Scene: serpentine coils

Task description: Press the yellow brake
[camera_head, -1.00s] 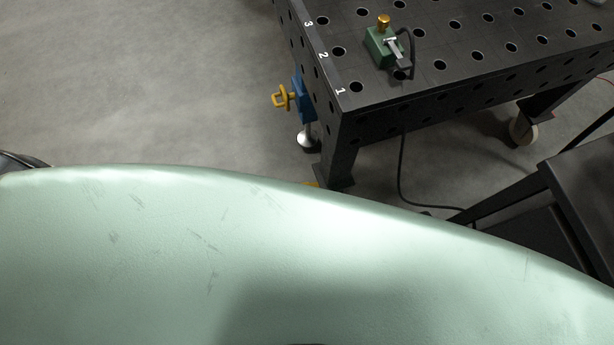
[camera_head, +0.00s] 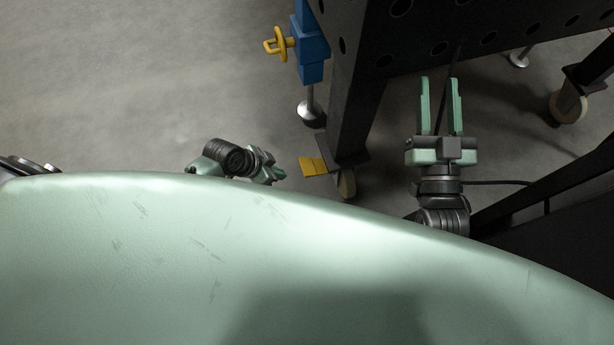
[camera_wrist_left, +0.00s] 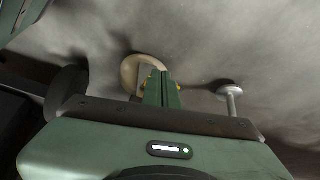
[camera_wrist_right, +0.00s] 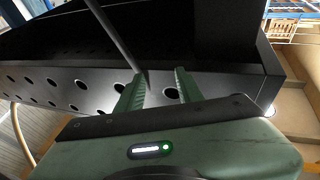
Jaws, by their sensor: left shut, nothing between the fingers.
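The yellow brake (camera_head: 313,165) is a small flat pedal beside a caster wheel (camera_head: 347,184) at the foot of the dark table leg. My left gripper (camera_head: 279,174) is low, just left of the brake, with a small gap between them in the head view. Its fingers (camera_wrist_left: 162,88) are shut and empty. In the left wrist view they point at the caster wheel (camera_wrist_left: 130,72) and hide most of the brake; only yellow bits (camera_wrist_left: 151,84) show around them. My right gripper (camera_head: 440,100) is open in front of the table's side; its fingers show apart in the right wrist view (camera_wrist_right: 160,85).
The perforated table (camera_head: 375,60) stands above and right of the brake. A blue levelling foot (camera_head: 309,45) with a yellow handle (camera_head: 279,43) is on its left. A dark cable (camera_wrist_right: 112,35) runs near my right fingers. Grey floor (camera_head: 150,90) is open at left.

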